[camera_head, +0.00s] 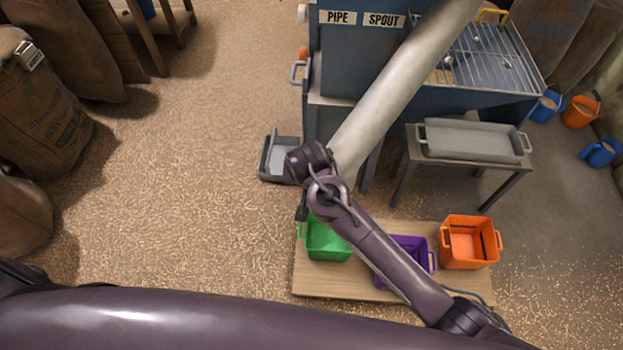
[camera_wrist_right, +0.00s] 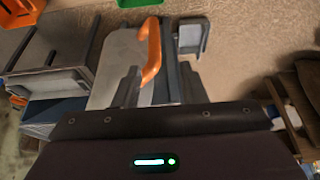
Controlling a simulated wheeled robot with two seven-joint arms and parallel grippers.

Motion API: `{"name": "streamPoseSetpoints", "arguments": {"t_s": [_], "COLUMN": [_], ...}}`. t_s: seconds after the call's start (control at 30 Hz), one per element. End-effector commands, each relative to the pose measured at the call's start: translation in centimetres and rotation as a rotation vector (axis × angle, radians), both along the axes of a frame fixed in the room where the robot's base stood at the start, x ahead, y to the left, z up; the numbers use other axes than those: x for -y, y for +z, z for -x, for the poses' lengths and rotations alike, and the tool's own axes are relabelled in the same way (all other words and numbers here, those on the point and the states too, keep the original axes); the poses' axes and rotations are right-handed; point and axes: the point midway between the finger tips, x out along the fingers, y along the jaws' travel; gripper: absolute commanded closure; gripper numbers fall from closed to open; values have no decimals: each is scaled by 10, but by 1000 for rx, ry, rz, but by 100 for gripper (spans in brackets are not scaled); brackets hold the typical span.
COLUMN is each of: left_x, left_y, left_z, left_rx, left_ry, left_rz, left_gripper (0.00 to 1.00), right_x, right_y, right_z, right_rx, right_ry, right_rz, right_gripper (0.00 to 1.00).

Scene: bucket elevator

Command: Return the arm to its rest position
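My right arm comes in from the lower right in the head view, its wrist end beside the lower end of the pale pipe (camera_head: 395,85). Its fingertips are hard to make out there. In the right wrist view my right gripper (camera_wrist_right: 158,86) has its fingers apart. An orange handle (camera_wrist_right: 151,52) stands between or just beyond the fingers; I see no finger closed on it. My left gripper is not in view. A dark purple link of mine crosses the bottom of the head view.
A board (camera_head: 310,280) carries green (camera_head: 325,243), purple (camera_head: 418,245) and orange (camera_head: 469,242) bins, partly below my arm. A grey tray (camera_head: 280,158) lies by the blue machine (camera_head: 345,50). A side table (camera_head: 470,165) stands right. The floor at left is mostly clear, with sacks (camera_head: 45,110) beyond.

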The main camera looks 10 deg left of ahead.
Motion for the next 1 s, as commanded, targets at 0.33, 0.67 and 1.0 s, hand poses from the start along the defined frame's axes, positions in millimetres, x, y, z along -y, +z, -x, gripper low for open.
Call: {"name": "streamPoseSetpoints", "arguments": {"t_s": [0.33, 0.67, 1.0], "left_x": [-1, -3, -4], "left_y": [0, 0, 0], "left_z": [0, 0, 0], "left_rx": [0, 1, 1], "left_ry": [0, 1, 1], "left_rz": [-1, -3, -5], "left_gripper": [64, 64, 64], "right_x": [1, 18, 154], "right_y": [-1, 1, 26], "right_z": [0, 23, 93], "right_rx": [-2, -55, -101], "right_ry": [-1, 15, 33], "right_rz": [2, -60, -114], "right_gripper": [62, 62, 62]}}
